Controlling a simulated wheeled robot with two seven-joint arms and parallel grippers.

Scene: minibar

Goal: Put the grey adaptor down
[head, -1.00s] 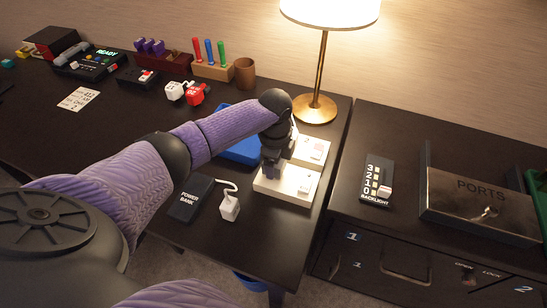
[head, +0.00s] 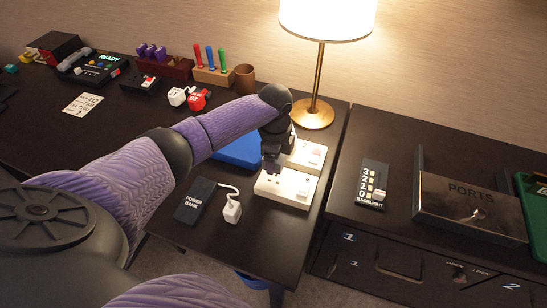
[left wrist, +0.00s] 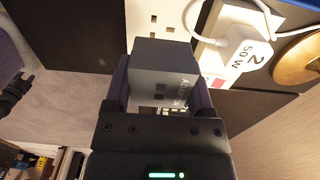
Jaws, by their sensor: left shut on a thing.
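My left gripper (head: 272,160) is shut on the grey adaptor (left wrist: 165,62), a dark grey block with lettering on its side in the left wrist view. In the head view the gripper is just above the left part of the near white socket block (head: 287,190); its arm and fingers largely hide the adaptor there. The socket block also shows in the left wrist view (left wrist: 150,18), behind the adaptor. A small gap appears between adaptor and block. A dark part of mine at the left wrist view's left edge may be my right gripper (left wrist: 16,92); its jaws are unclear.
A second white block (head: 308,153) stands behind the first, with a white plug marked 50W (left wrist: 238,52). A power bank (head: 195,203) with a corded white plug (head: 231,210) lies to the left. The lamp base (head: 314,115) is behind. Bare table (head: 270,240) lies in front.

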